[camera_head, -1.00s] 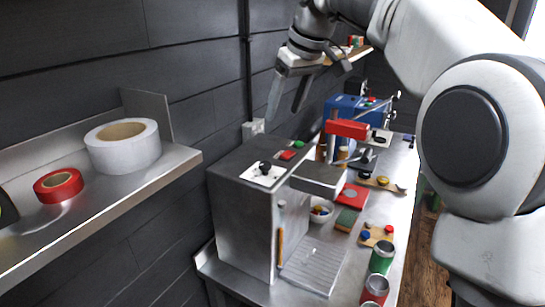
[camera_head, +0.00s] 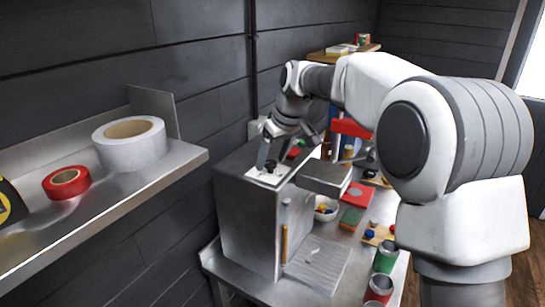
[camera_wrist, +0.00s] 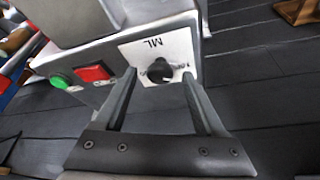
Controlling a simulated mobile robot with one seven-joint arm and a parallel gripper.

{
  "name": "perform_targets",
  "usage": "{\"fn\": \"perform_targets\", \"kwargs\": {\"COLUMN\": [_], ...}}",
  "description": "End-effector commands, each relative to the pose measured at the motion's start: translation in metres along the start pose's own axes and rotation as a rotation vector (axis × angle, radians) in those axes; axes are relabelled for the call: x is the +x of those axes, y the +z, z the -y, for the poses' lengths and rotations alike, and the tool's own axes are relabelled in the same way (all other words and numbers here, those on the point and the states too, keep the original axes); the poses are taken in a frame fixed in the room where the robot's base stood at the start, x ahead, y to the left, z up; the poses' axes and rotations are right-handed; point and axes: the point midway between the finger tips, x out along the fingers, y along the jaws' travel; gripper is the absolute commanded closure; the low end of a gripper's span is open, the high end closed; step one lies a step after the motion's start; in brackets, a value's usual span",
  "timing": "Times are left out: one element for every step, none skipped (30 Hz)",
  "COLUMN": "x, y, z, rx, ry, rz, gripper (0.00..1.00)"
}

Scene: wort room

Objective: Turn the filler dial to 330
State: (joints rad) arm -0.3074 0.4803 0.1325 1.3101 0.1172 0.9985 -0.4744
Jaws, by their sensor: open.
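The filler (camera_head: 244,215) is a grey metal box on the steel bench, with a white plate (camera_head: 262,178) on its top. In the wrist view, the plate (camera_wrist: 145,49) carries the letters "ML" and a round black dial (camera_wrist: 160,71). The small scale marks beside the dial are too blurred to read. My gripper (camera_wrist: 159,75) is open, with one finger on each side of the dial; I cannot tell whether they touch it. In the head view my gripper (camera_head: 271,162) is low over the plate and mostly hides the dial.
A red button (camera_wrist: 96,72) and a green button (camera_wrist: 60,81) sit beside the plate on the filler top. A steel shelf (camera_head: 125,205) at left holds white tape (camera_head: 130,153) and red tape (camera_head: 66,184). Cans, a bowl and small items crowd the bench at right.

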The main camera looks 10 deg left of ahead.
Motion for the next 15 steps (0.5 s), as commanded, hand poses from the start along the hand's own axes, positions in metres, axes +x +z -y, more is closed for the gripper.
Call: {"fn": "perform_targets", "kwargs": {"x": [0.0016,0.0021,0.0025,0.0026,0.0026,0.0026,0.0025,0.0025,0.0025,0.0024,0.0024,0.0024,0.0023,0.0023,0.0023], "y": [0.0000,0.0000,0.0000,0.0000,0.0000,0.0000,0.0000,0.0000,0.0000,0.0000,0.0000,0.0000,0.0000,0.0000,0.0000], "z": [0.0002,0.0002,0.0002,0.0002,0.0002,0.0002,0.0002,0.0002,0.0002,0.0002,0.0002,0.0002,0.0002,0.0002,0.0002], "rx": [0.000,0.000,0.000,0.000,0.000,0.000,0.000,0.000,0.000,0.000,0.000,0.000,0.000,0.000,0.000], "ry": [0.000,0.000,0.000,0.000,0.000,0.000,0.000,0.000,0.000,0.000,0.000,0.000,0.000,0.000,0.000], "rz": [0.000,0.000,0.000,0.000,0.000,0.000,0.000,0.000,0.000,0.000,0.000,0.000,0.000,0.000,0.000], "gripper": [0.28,0.28,0.28,0.28,0.28,0.28,0.28,0.28,0.30,0.35,0.41,0.48,0.53,0.59,0.66]}}
